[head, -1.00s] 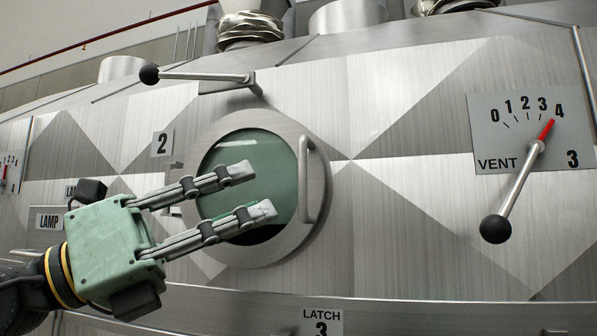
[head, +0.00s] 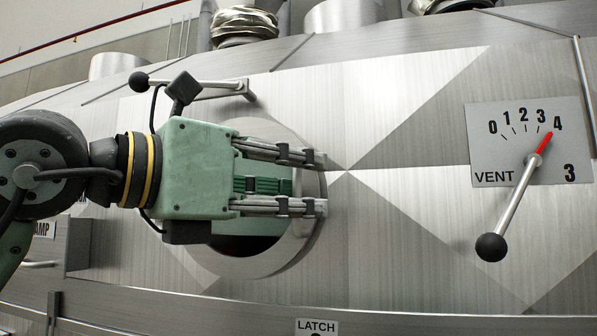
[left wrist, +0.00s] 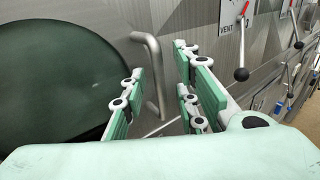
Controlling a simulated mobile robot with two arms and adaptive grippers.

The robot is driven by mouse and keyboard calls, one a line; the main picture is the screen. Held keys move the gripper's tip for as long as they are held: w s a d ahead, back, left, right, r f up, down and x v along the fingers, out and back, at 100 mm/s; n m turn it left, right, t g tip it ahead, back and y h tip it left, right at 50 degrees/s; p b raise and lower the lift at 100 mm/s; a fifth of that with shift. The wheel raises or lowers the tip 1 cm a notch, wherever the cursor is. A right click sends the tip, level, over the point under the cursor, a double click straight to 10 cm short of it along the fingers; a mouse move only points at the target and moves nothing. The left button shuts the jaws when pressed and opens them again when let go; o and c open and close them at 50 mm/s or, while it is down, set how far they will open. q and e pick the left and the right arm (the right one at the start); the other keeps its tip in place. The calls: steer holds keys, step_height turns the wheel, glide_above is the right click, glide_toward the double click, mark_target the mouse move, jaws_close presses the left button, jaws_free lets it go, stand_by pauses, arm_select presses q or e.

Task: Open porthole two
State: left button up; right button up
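Porthole two is a round dark green glass in a pale metal ring (head: 262,264), largely covered by my left gripper in the head view. Its glass (left wrist: 55,80) fills the left of the left wrist view. My left gripper (head: 322,184) points right across the porthole, fingers apart, one above the other. It is open in the left wrist view too (left wrist: 158,62), and I cannot tell whether a pad touches the bar. My right gripper is not in view.
A lever with a black ball (head: 139,82) sticks out above the porthole, close to my left gripper. A vent lever (head: 516,205) with its 0 to 4 dial (head: 482,140) is at the right. The metal panel between is clear.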

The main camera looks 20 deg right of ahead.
arm_select(q)
steer(key=shift+w+d, duration=0.15)
steer(key=shift+d, duration=0.2)
steer(key=shift+c, duration=0.5)
jaws_close()
